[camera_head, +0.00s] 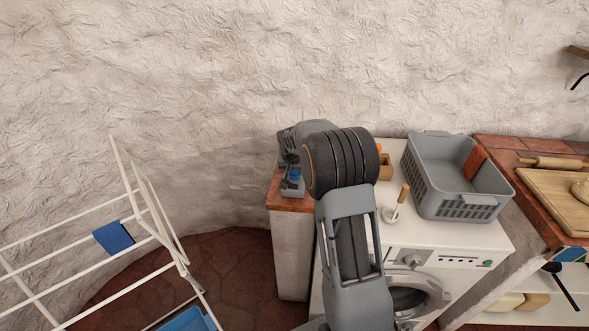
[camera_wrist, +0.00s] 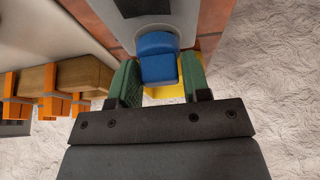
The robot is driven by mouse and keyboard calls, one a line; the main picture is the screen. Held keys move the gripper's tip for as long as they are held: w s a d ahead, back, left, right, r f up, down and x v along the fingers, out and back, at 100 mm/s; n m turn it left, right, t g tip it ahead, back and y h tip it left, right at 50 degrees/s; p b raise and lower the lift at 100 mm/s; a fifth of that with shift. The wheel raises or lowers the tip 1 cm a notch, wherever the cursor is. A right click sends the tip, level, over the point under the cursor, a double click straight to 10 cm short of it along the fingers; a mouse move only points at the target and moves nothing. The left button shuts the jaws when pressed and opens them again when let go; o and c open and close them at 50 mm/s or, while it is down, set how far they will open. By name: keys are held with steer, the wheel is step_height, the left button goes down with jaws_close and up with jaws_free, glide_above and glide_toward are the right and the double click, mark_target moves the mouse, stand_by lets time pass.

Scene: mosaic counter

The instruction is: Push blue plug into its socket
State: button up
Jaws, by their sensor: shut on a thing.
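The blue plug (camera_wrist: 158,57) is between the green finger pads of my gripper (camera_wrist: 160,66), which is shut on it. In the head view the blue plug (camera_head: 295,173) shows small beside my gripper (camera_head: 288,152), above a grey block (camera_head: 292,188) on the brick-red counter. In the wrist view the plug's far end overlaps a round light rim on a grey block (camera_wrist: 130,28). I cannot tell how deep it sits there. A yellow part (camera_wrist: 167,92) shows behind the plug, between the pads.
A white washing machine (camera_head: 440,236) stands to the right, carrying a grey basket (camera_head: 425,190) and a white pot with a wooden handle (camera_head: 391,214). A wooden holder with orange parts (camera_wrist: 75,75) is left in the wrist view. A white drying rack (camera_head: 148,232) stands left.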

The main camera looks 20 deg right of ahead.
steer(key=shift+f, duration=0.2)
steer(key=o, duration=0.9)
steer(key=shift+o, duration=0.2)
steer(key=shift+r, duration=0.15)
steer(key=b+v, duration=0.1)
steer(key=v, duration=1.2)
steer(key=shift+r, duration=0.3)
